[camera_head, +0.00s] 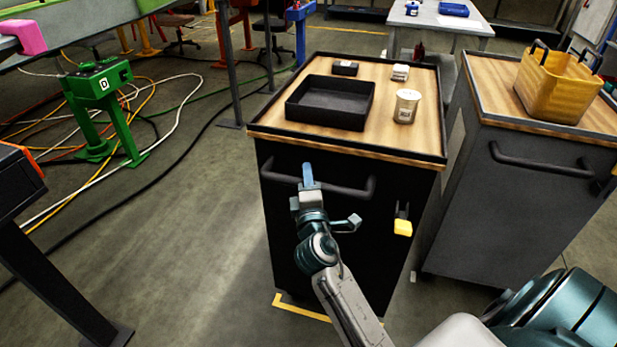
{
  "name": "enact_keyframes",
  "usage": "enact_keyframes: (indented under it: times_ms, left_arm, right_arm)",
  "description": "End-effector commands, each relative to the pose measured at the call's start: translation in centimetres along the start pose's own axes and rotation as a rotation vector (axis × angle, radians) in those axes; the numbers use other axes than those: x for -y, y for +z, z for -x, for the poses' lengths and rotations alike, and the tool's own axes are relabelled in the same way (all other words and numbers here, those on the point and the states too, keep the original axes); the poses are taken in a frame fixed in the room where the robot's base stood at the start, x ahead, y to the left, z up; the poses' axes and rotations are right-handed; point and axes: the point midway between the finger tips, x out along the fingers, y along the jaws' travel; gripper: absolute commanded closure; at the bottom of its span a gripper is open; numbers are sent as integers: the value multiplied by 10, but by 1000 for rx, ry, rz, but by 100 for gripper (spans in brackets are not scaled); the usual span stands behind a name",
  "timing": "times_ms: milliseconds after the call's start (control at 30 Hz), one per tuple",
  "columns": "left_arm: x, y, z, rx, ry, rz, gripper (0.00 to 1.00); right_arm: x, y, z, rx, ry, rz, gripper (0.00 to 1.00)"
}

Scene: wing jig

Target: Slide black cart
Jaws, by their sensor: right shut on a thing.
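The black cart (345,235) stands in the middle of the head view, with a wooden top and a black bar handle (350,191) across its front. My right gripper (308,178) is at the left part of that handle and is shut on it; the fingers hide a bit of the bar. On the cart top are a black tray (330,103), a white can (406,106), a small dark box (345,68) and a small white item (400,72). My left gripper is not in the view.
A grey cart (530,200) with a yellow basket (555,84) stands close on the right. A green stand (105,110) and loose cables lie to the left. Yellow tape (300,309) marks the floor at the black cart's base.

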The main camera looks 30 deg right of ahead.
Motion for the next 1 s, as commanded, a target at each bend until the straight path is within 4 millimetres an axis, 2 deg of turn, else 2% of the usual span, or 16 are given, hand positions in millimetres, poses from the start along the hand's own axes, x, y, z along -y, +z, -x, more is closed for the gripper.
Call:
enact_keyframes:
  times_ms: [133, 167, 267, 533, 667, 767, 1000]
  left_arm:
    - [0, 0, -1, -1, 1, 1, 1]
    - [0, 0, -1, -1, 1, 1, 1]
    - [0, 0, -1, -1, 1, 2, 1]
    - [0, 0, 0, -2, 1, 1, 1]
    - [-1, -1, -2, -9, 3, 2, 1]
    - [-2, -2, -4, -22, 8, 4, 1]
    - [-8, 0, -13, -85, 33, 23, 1]
  right_arm:
    - [5, -1, 3, -2, -10, -2, 100]
    - [5, -1, 3, -2, -10, -2, 77]
    - [5, -1, 2, -2, -10, -2, 57]
    - [3, 0, 2, -1, -6, -1, 57]
    - [5, -1, 10, -1, -8, -3, 57]
    - [5, -1, 26, 0, -9, -3, 57]
    - [6, -1, 76, 0, -11, -5, 57]
